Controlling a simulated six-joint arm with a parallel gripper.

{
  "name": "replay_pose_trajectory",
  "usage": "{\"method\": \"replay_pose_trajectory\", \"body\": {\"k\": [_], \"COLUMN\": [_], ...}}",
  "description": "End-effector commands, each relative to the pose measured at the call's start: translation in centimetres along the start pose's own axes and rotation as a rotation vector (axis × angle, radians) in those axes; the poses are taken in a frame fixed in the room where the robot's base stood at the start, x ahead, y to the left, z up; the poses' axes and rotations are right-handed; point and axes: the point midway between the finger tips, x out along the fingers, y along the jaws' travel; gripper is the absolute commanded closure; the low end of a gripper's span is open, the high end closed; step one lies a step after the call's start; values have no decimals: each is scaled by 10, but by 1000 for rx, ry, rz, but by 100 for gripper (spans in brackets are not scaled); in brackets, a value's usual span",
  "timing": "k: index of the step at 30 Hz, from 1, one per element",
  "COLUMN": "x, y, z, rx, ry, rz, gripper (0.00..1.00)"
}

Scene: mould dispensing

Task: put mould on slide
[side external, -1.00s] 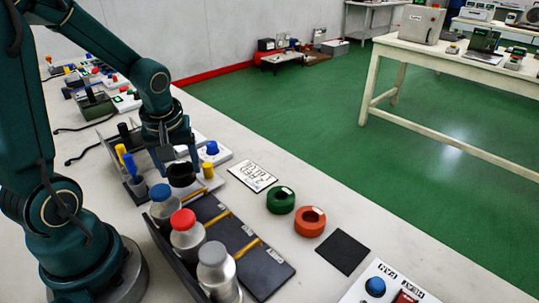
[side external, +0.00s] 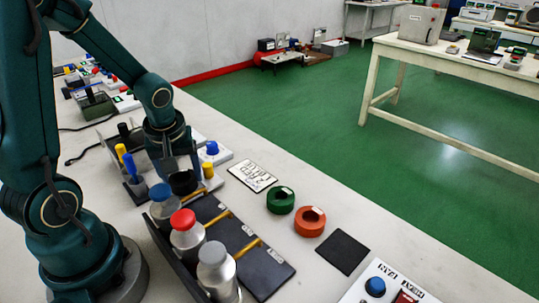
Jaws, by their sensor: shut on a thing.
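A black round mould (side external: 184,182) is in my gripper (side external: 183,171), which points down with its fingers closed around it. The mould is over or at the far end of the dark slide (side external: 265,272), which has yellow dividers and small white labels. I cannot tell whether the mould touches the slide. A green ring-shaped mould (side external: 281,200) and an orange ring-shaped mould (side external: 310,221) lie on the table to the right of the slide.
Metal bottles with a blue cap (side external: 160,193), a red cap (side external: 183,219) and a grey cap (side external: 212,253) stand along the slide's left side. A black square pad (side external: 343,252) lies at the right.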

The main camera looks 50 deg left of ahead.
Motion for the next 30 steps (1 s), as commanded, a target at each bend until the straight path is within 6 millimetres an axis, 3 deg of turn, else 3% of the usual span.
{"method": "replay_pose_trajectory", "body": {"k": [19,20,21,22,30], "x": [6,6,6,6,4], "y": [0,0,0,0,0], "z": [2,2,1,1,1], "rx": [0,0,0,0,-1], "ry": [0,0,0,1,2], "rz": [0,0,0,0,0], "gripper": [100,22,6,0,0]}}
